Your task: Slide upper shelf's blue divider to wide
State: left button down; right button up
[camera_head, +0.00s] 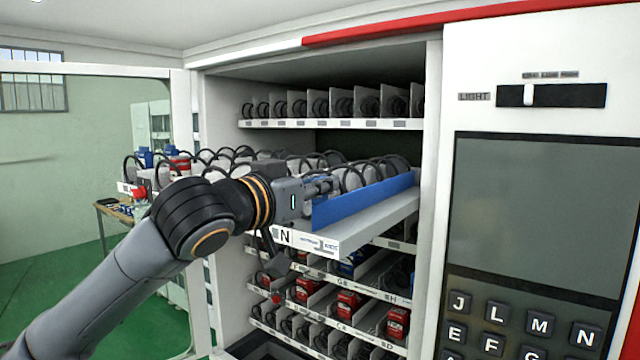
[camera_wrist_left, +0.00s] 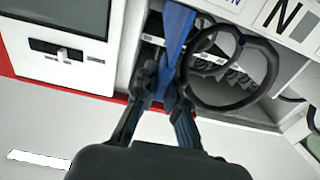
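The blue divider (camera_head: 365,199) is a long upright panel along the near part of the pulled-out upper shelf (camera_head: 372,226), which carries an "N" label at its front. My left gripper (camera_head: 328,186) is at the divider's front end, partly hidden by the divider in the head view. In the left wrist view, the blue divider (camera_wrist_left: 176,38) runs between the fingertips of my left gripper (camera_wrist_left: 166,97). The fingers are close together, with the blue panel filling the gap. A black coil (camera_wrist_left: 236,102) lies right beside the fingers. My right gripper is not in view.
Several dark coils and pale dividers fill the shelf left of the blue divider. A bare strip of shelf lies to its right, near the cabinet's side wall (camera_head: 432,130). Lower shelves hold red boxes (camera_head: 348,304). A keypad panel (camera_head: 530,320) stands at the right.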

pick_arm(q)
jog(key=s+d, duration=0.1)
jog(key=d, duration=0.1)
jog(key=s+d+b, duration=0.1)
jog(key=shift+s+d, duration=0.35)
jog(key=shift+w+a, duration=0.1)
jog(key=c, duration=1.8)
grip_release()
jog(key=o, duration=0.4)
jog(key=shift+d, duration=0.2)
jog(key=shift+s+a, duration=0.3)
jog(key=shift+a, duration=0.05)
jog(key=v, duration=1.1)
jog(key=shift+s, duration=0.25)
jog(key=shift+d, duration=0.1)
